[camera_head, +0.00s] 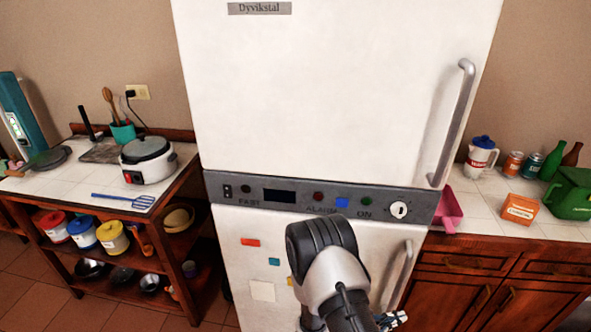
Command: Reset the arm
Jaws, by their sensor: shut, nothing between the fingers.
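My arm (330,275) rises at the bottom centre, in front of the lower door of a white fridge (320,90). Its black and white joints bend over toward the lower right. My gripper (393,320) shows only in part at the bottom edge, just right of the arm. It is shut and holds nothing that I can see. It is low in front of the fridge's lower door, and I cannot tell its distance from that door.
The fridge has an upper handle (456,120) and a lower handle (397,275). A left counter holds a rice cooker (148,160) and a blue spatula (122,200). A right counter holds a jug (481,158), an orange box (520,209), cans, bottles and a green container (572,195).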

